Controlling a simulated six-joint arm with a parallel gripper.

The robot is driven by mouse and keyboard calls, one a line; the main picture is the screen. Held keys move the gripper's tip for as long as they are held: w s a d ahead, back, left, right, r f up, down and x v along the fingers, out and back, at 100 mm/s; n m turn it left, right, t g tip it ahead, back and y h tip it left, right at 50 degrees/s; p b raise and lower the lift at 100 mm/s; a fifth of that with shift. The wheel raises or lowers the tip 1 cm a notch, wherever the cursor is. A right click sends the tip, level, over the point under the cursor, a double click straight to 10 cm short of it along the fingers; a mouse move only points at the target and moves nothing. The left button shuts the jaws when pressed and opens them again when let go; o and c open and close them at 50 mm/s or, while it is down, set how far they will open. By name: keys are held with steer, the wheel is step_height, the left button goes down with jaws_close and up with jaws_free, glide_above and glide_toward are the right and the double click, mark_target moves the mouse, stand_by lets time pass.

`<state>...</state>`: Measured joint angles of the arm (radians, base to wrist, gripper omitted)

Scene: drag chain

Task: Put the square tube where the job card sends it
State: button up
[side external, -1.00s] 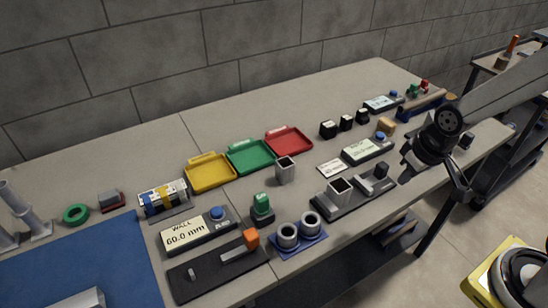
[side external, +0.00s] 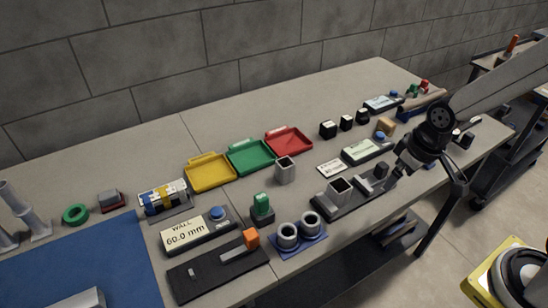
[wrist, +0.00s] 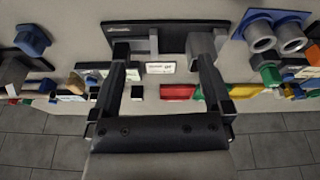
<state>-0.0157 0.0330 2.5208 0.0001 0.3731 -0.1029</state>
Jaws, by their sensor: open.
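A grey square tube (side external: 285,171) stands upright on the bench before the red tray (side external: 291,141). A small white card (side external: 332,168) with print too small to read lies behind the fixture. My gripper (side external: 430,178) is open and empty, right of the fixture and above the bench's front edge. In the wrist view my gripper (wrist: 163,62) has its fingers wide apart, with the fixture (wrist: 170,28) and card (wrist: 160,68) beyond them.
Green (side external: 250,156) and yellow (side external: 210,173) trays adjoin the red one. A gauge reads "WALL 60.0 mm" (side external: 187,232). A blue base (side external: 298,246) holds two grey rings. Another display unit (side external: 367,150) stands behind the fixture. The bench's back strip is clear.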

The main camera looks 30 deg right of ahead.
steer(key=n, duration=0.1)
steer(key=n+g, duration=0.2)
steer(key=n, duration=1.4)
glide_above(341, 178)
steer(key=s+a, duration=0.2)
step_height(341, 178, down, 3)
steer(key=shift+w+r, duration=0.1)
steer(key=shift+f, duration=1.35)
steer(key=shift+f, duration=2.6)
jaws_close()
